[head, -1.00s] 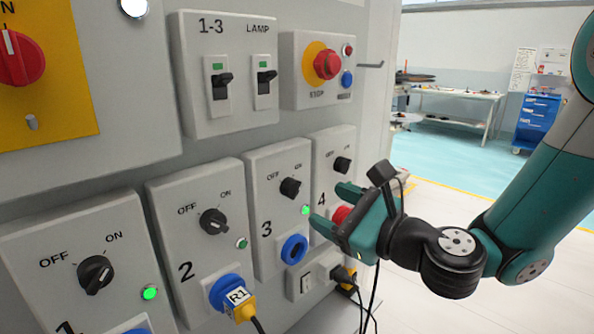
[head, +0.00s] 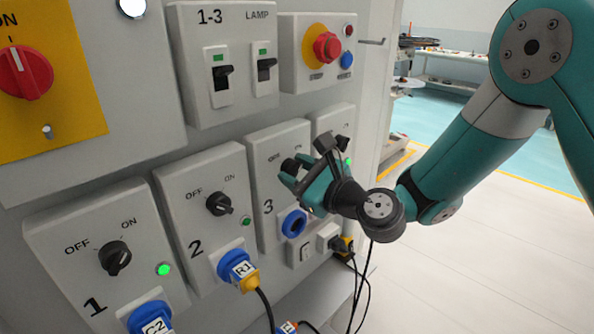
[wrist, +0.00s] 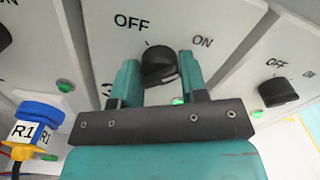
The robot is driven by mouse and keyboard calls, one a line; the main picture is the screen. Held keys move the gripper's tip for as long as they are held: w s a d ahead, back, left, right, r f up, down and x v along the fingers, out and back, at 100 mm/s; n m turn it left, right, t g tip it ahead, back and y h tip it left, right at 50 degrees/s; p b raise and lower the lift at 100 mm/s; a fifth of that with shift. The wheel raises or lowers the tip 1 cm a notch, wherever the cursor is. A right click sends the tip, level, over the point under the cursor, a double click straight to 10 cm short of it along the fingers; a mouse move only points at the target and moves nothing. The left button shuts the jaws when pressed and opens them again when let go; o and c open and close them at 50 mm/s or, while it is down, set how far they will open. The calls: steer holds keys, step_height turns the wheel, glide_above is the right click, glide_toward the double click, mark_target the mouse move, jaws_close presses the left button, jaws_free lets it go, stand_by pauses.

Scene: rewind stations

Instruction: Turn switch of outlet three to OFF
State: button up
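The switch of outlet three is a black rotary knob on a grey panel marked OFF and ON. In the wrist view the knob (wrist: 158,62) sits between my two fingertips. My gripper (wrist: 157,72) is open around it, one finger on each side; whether they touch it is hard to tell. In the head view my gripper (head: 292,173) is at the panel of outlet three (head: 262,180) and largely covers the knob. The panel's lamp (wrist: 178,100) glows green in the wrist view. The knob's exact pointing is unclear.
The knobs of outlet two (head: 219,203) and outlet one (head: 115,257) are to the left. Outlet four's knob (wrist: 278,92) is close on the right. A red stop button (head: 326,46) and breaker switches (head: 222,76) are above. Blue sockets and cables are below.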

steer(key=shift+c, duration=0.5)
steer(key=shift+n, duration=0.3)
steer(key=n+b, duration=0.2)
steer(key=n, duration=0.1)
steer(key=shift+n, duration=0.4)
steer(key=n+b, duration=0.3)
steer(key=n, duration=0.1)
steer(key=shift+n, duration=0.3)
steer(key=n+b, duration=0.4)
steer(key=n, duration=0.1)
steer(key=shift+f, duration=0.1)
steer(key=shift+n+b, duration=1.6)
steer(key=shift+n, duration=0.4)
steer(key=o, duration=0.9)
steer(key=shift+r, duration=0.2)
